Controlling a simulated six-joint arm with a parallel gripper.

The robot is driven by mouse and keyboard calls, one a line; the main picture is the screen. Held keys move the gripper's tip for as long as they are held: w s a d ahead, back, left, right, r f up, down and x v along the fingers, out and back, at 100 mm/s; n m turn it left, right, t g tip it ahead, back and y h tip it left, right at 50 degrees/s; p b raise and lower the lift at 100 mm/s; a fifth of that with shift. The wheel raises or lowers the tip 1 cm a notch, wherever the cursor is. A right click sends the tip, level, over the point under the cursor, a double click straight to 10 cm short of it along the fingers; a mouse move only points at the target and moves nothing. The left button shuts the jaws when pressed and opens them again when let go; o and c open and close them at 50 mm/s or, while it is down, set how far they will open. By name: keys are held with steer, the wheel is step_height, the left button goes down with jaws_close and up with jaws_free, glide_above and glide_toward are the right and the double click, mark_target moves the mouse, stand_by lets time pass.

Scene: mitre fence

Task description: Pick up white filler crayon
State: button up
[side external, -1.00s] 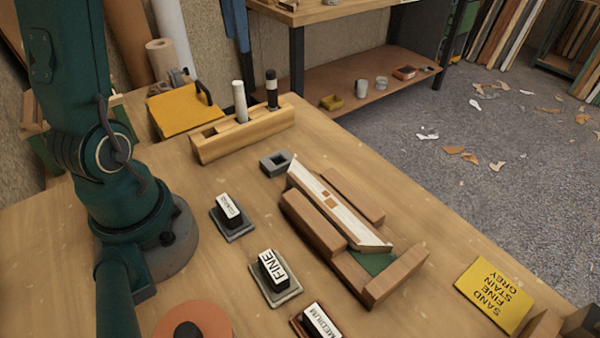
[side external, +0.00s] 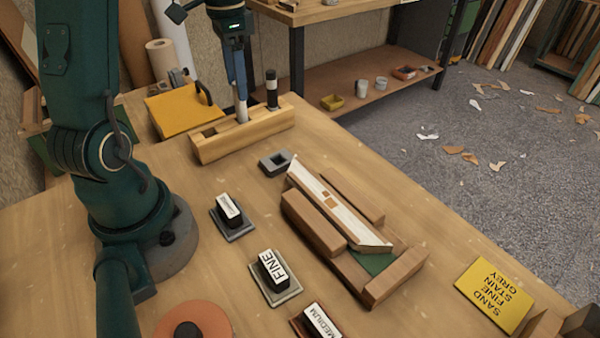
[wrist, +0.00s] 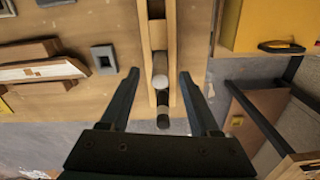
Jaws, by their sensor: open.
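The white filler crayon (side external: 241,109) stands upright in a slotted wooden holder (side external: 210,149) at the back of the bench. In the wrist view my gripper (wrist: 160,76) is open, with one finger on each side of the holder. No finger is seen touching the crayon.
A dark crayon (side external: 272,88) with a white band stands close to the right in the same holder. A yellow case (side external: 178,112) lies behind left. A grey square ring (side external: 276,163) and a wooden jig with a white strip (side external: 335,203) are in front. Labelled sanding blocks (side external: 273,268) lie nearer.

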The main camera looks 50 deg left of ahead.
mark_target(240, 105)
steer(key=shift+f, duration=3)
jaws_close()
